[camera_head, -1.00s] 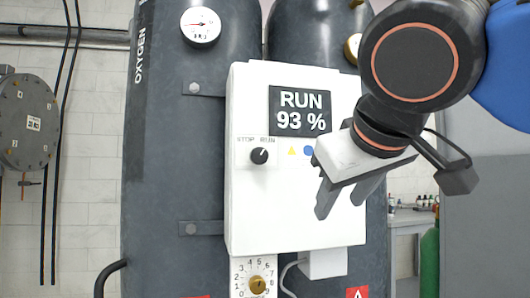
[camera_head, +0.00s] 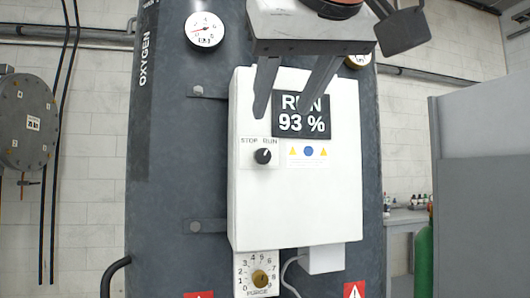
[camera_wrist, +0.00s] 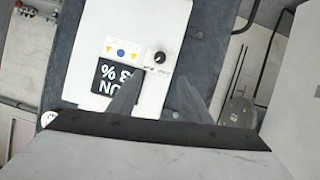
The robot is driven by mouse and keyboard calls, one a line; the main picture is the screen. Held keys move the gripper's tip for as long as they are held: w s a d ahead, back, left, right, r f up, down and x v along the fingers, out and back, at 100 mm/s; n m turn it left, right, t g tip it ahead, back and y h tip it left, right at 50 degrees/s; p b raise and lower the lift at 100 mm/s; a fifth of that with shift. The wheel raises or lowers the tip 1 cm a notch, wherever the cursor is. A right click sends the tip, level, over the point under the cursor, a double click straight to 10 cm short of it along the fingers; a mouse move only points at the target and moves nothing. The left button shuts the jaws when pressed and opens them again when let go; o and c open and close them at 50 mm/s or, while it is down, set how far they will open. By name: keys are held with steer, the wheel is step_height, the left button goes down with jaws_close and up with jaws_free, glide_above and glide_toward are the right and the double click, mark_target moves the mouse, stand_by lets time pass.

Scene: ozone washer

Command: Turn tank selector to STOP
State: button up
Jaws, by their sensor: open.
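The tank selector (camera_head: 262,156) is a small black knob on the white control box, under the labels STOP on the left and RUN on the right. Its white pointer mark leans toward the RUN side. The display (camera_head: 300,121) above it reads RUN 93 %. My gripper (camera_head: 285,112) is open and empty, in front of the box's upper part, with its fingers pointing down and partly covering the display. It is above the knob in the picture and apart from it. In the wrist view the knob (camera_wrist: 160,58) shows beyond the gap between the open fingers (camera_wrist: 158,98).
A grey panel (camera_head: 485,200) and a green cylinder (camera_head: 424,262) stand at the right. The space before the box's lower part is clear.

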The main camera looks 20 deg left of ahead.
mark_target(264, 154)
steer(key=x, duration=1.6)
steer(key=shift+w, duration=0.1)
steer(key=c, duration=1.1)
